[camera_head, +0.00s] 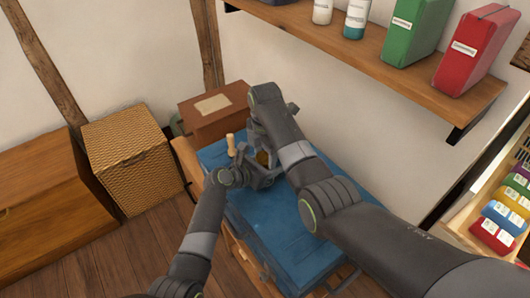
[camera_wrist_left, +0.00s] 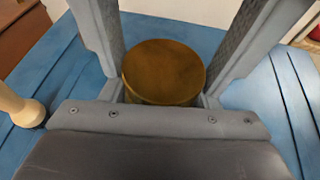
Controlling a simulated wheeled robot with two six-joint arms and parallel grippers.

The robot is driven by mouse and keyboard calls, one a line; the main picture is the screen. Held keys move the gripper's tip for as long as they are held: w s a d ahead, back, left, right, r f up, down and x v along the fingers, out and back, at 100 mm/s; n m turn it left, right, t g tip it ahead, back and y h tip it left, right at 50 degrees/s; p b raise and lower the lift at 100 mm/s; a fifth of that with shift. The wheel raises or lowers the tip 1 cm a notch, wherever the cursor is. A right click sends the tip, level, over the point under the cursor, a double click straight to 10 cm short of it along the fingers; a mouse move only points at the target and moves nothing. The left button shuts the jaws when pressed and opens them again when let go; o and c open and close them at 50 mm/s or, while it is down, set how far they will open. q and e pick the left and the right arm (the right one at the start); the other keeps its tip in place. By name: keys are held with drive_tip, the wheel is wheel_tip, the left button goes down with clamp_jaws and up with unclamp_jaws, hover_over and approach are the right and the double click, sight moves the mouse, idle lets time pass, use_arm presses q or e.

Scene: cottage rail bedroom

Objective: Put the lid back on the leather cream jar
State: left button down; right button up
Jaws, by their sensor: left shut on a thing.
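A round gold-brown thing, which I take to be the leather cream jar (camera_wrist_left: 165,72), sits between the two grey fingers of my left gripper (camera_wrist_left: 167,45) in the left wrist view. I cannot tell whether its flat brown top is a lid or the jar's contents. My left gripper is shut on it, low over the blue surface. In the head view only a small amber patch of the jar (camera_head: 262,158) shows. My right gripper (camera_head: 256,143) is just behind it; its fingers are mostly hidden by my right arm, so their opening and any lid there are unclear.
The blue chest top (camera_head: 270,215) lies under both grippers. A pale turned wooden handle (camera_head: 230,145) stands left of the jar. A brown box (camera_head: 214,112) is behind, a wicker box (camera_head: 126,155) to the left. A wall shelf (camera_head: 370,55) overhangs at the back right.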

drive_tip(key=c, duration=0.6)
drive_tip(key=shift+m, duration=1.6)
drive_tip(key=o, duration=1.1)
drive_tip(key=shift+c, duration=0.2)
drive_tip(key=shift+r, duration=2.25)
drive_tip(key=shift+c, duration=0.4)
